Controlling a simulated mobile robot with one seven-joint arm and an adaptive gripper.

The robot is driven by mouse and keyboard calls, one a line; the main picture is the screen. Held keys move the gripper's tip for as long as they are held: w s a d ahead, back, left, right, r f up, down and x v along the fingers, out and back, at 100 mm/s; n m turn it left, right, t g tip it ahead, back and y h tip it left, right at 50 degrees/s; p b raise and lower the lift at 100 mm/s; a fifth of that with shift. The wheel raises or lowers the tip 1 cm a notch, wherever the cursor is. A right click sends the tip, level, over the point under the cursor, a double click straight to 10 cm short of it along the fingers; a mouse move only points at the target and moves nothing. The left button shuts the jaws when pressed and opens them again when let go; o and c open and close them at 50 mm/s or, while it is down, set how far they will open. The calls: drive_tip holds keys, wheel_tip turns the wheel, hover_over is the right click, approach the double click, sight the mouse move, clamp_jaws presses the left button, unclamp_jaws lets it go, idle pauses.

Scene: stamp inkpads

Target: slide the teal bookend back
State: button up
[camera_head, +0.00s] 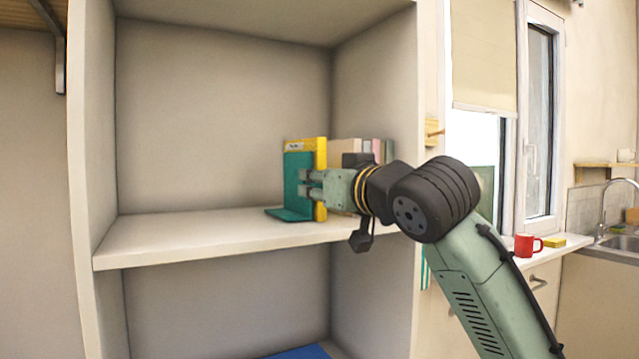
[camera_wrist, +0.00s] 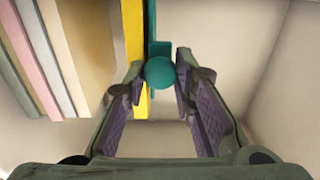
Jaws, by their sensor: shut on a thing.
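The teal bookend (camera_head: 297,172) stands upright on the shelf, its flat foot reaching left along the board. A yellow book (camera_head: 321,150) stands against its right side. My gripper (camera_head: 306,182) reaches in from the right at the bookend's front edge. In the wrist view the bookend's round teal knob (camera_wrist: 160,72) sits between the fingertips of my gripper (camera_wrist: 161,80), which is shut on it. The yellow book also shows in the wrist view (camera_wrist: 135,45), just left of the knob. The fingers hide part of the bookend in the head view.
More books (camera_head: 347,150) stand right of the yellow one, partly behind my gripper; several show in the wrist view (camera_wrist: 45,55). The shelf board (camera_head: 170,238) is bare on the left. The cabinet's right wall (camera_head: 375,90) is close. A red mug (camera_head: 525,245) stands far right.

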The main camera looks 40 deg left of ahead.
clamp_jaws()
drive_tip(key=s+a, duration=0.1)
drive_tip(key=s, duration=0.2)
drive_tip(key=s+a, duration=0.2)
drive_tip(key=s, duration=0.2)
drive_tip(key=s+a+b, duration=0.1)
drive_tip(key=s, duration=0.3)
drive_tip(key=shift+s+a, duration=0.2)
drive_tip(key=shift+a, duration=0.15)
drive_tip(key=o, duration=0.7)
unclamp_jaws()
drive_tip(key=v, duration=1.2)
